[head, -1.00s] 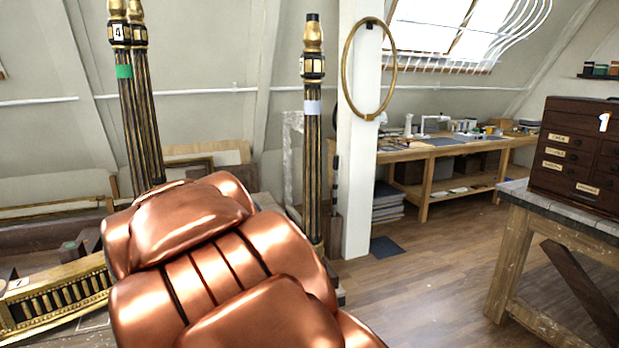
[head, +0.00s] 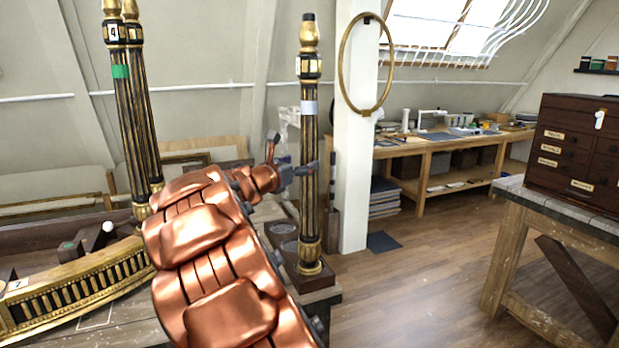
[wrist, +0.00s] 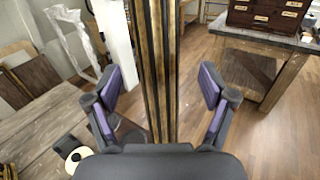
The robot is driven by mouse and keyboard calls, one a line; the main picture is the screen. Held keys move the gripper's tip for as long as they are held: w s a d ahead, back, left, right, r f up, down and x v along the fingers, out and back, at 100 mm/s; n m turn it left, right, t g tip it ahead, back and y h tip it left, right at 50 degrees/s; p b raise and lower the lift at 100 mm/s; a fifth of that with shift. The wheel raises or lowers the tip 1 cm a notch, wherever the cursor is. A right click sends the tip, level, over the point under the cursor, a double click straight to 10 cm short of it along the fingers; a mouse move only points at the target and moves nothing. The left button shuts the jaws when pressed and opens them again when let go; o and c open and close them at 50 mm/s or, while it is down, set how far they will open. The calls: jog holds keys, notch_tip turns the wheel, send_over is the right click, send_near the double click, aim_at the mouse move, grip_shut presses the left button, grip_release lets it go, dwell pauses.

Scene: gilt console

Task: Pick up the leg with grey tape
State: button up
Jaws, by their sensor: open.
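The leg with grey tape (head: 310,135) stands upright, black and gold, on a dark wooden block at the front right of the bench. Its pale grey tape (head: 309,107) is below the gilt upper block. My gripper (head: 298,169) is at the leg's mid-height, below the tape. In the wrist view my gripper (wrist: 160,82) is open, and the leg (wrist: 158,60) runs between its two purple-padded fingers with a gap on both sides. I cannot tell how deep the leg sits between them. The tape is not visible in the wrist view.
A leg with green tape (head: 121,72) and another leg stand at the left. A curved gilt rail (head: 75,285) lies on the bench. A white post (head: 351,150) with a hanging ring (head: 346,85) rises behind the leg. Open floor (head: 420,280) lies to the right.

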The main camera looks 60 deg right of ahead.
aim_at(304, 160)
jog(key=shift+w+d+p, duration=0.1)
jog(key=shift+d+p, duration=0.75)
jog(key=shift+d, duration=1.7)
jog(key=c, duration=1.4)
jog(key=shift+r, duration=0.15)
